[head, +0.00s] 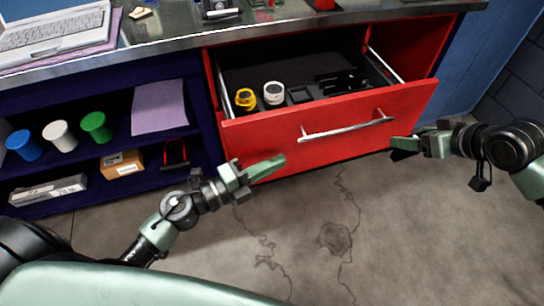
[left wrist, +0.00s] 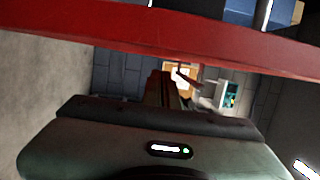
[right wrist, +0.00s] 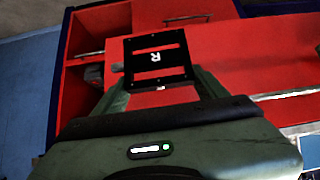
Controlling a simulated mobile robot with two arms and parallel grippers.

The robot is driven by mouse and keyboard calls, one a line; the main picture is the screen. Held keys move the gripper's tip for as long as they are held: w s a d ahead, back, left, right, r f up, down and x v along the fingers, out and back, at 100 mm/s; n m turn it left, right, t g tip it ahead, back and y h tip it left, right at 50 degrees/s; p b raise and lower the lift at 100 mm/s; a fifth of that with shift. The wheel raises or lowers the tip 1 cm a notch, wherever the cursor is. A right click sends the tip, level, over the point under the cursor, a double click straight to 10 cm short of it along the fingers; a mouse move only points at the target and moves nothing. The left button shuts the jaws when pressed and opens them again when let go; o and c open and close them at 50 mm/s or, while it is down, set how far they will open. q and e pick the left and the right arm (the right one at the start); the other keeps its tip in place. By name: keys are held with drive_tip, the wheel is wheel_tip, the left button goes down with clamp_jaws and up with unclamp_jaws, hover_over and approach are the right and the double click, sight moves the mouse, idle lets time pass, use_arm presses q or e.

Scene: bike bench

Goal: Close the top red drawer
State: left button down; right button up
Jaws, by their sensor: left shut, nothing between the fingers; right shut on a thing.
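The top red drawer (head: 275,140) is pulled out of the bench, its front tilted in the head view, with a silver bar handle (head: 345,130). My left gripper (head: 277,164) is shut and empty at the lower left of the drawer front; whether it touches is unclear. A red edge (left wrist: 160,32) crosses the left wrist view. Red drawer surfaces (right wrist: 250,50) fill much of the right wrist view.
The drawer holds a yellow-topped item (head: 245,97), a white-topped item (head: 273,93) and dark pieces (head: 345,80). The bench top (head: 160,42) bears a laptop (head: 50,35). Left shelves hold cups (head: 60,135) and boxes (head: 122,162). The cracked floor (head: 300,225) in front is clear.

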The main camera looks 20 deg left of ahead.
use_arm(q)
drive_tip(key=shift+w+a, duration=0.45)
drive_tip(key=shift+w, duration=0.15)
